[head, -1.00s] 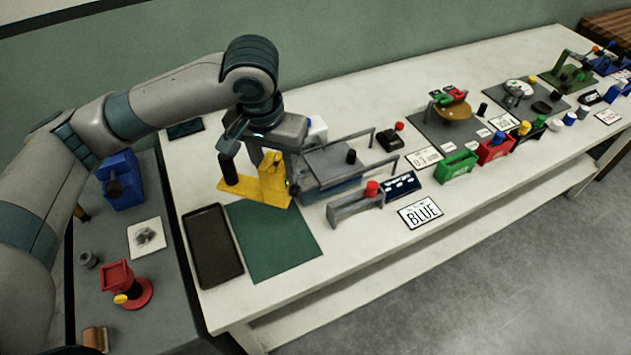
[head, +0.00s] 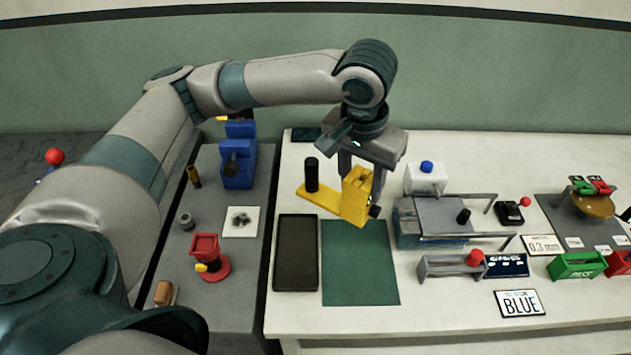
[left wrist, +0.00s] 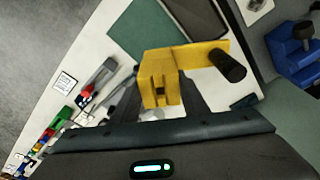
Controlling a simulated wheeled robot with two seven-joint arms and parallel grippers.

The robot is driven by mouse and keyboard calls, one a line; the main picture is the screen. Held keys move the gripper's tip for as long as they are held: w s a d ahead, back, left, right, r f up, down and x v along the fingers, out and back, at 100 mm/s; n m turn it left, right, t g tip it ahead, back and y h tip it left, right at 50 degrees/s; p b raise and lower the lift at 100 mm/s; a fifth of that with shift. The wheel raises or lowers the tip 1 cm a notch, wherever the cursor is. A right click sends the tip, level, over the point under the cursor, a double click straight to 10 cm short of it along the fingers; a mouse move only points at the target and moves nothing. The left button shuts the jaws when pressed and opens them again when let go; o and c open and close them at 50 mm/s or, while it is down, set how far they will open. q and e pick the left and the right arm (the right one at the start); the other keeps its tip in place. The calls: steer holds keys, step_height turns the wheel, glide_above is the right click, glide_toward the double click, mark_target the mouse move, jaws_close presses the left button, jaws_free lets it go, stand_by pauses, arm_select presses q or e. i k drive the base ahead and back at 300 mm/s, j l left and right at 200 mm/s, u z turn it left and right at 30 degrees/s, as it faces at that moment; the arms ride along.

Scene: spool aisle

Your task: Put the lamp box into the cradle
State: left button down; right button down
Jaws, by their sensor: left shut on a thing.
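My left gripper (head: 357,182) is shut on a yellow block (head: 352,206), which has a flat yellow arm and an upright black cylinder (head: 312,175). In the left wrist view, the yellow block (left wrist: 158,75) lies between the two fingers. Its underside is hidden, so I cannot tell whether it touches the table. No part is clearly marked as the lamp box or the cradle. A grey open frame with rails (head: 440,212) stands right of the gripper, with a grey holder (head: 437,268) carrying a red cap in front of it. My right gripper is out of view.
A green mat (head: 360,265) and a dark tray (head: 296,255) lie in front of the gripper. A white box with a blue knob (head: 424,178) stands behind the frame. The grey side table (head: 235,265) at left carries a red stand (head: 208,258) and a blue device (head: 238,163).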

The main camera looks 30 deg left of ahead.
mark_target(297, 247)
steer(key=i+l, duration=0.3)
steer(key=i+u, duration=0.1)
steer(key=u, duration=1.1)
